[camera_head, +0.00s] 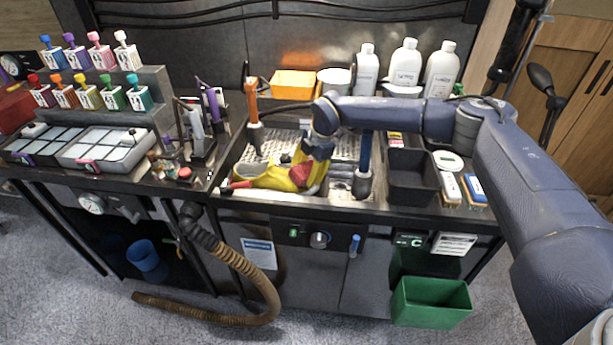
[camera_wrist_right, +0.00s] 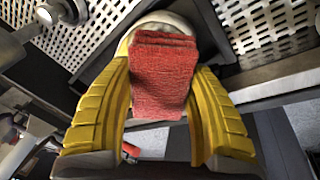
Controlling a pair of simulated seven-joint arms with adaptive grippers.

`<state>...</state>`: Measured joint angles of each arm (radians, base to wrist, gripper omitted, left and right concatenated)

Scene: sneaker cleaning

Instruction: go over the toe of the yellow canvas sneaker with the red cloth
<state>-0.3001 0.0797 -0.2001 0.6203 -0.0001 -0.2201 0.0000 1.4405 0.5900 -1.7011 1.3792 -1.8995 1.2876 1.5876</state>
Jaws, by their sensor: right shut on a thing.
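The yellow canvas sneaker (camera_head: 262,183) lies on the perforated sink tray, its grey opening facing up to the left. Its pale rounded toe (camera_wrist_right: 155,22) shows at the top of the right wrist view, partly behind the red cloth. My right gripper (camera_head: 303,177) has yellow ribbed fingers and is over the right end of the sneaker. It is shut on the red cloth (camera_wrist_right: 164,75), which also shows in the head view (camera_head: 299,173). The cloth lies against or just in front of the toe; contact is hard to tell. My left gripper is not in view.
The perforated tray (camera_head: 343,148) has an orange-topped post (camera_head: 252,110) on its left and a blue-handled tool (camera_head: 363,165) on its right. White bottles (camera_head: 404,66) stand behind. A dark bin (camera_head: 412,178) is at the right. Colored bottles (camera_head: 91,75) fill the left rack.

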